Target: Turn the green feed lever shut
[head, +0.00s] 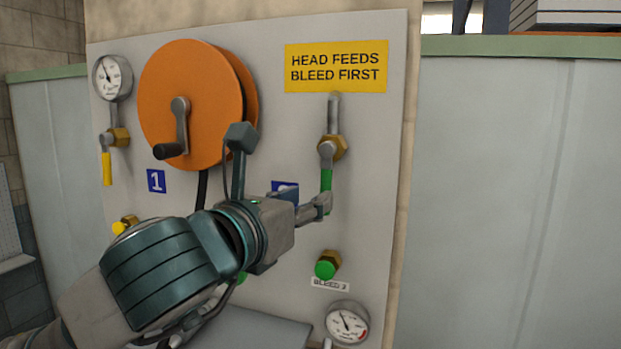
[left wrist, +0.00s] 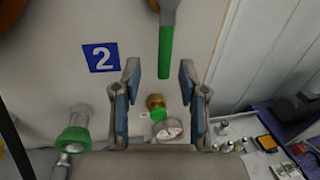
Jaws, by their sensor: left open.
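The green feed lever (head: 326,182) hangs straight down from its brass valve (head: 333,147) under the yellow sign. In the left wrist view the green lever (left wrist: 166,52) points down, and its lower end shows between my fingertips. My left gripper (head: 324,203) is open at the lever's lower end, one finger overlapping it in the head view. The left wrist view shows my left gripper (left wrist: 160,75) with both fingers apart and a gap on each side of the lever. I cannot tell whether a finger touches it. My right gripper is not in view.
A green bleed knob (head: 326,266) and a gauge (head: 347,325) sit below the lever. An orange reel (head: 190,105) with a crank and a yellow lever (head: 107,168) are to the left. The yellow sign (head: 336,66) is above. A cluttered bench (left wrist: 250,145) lies below right.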

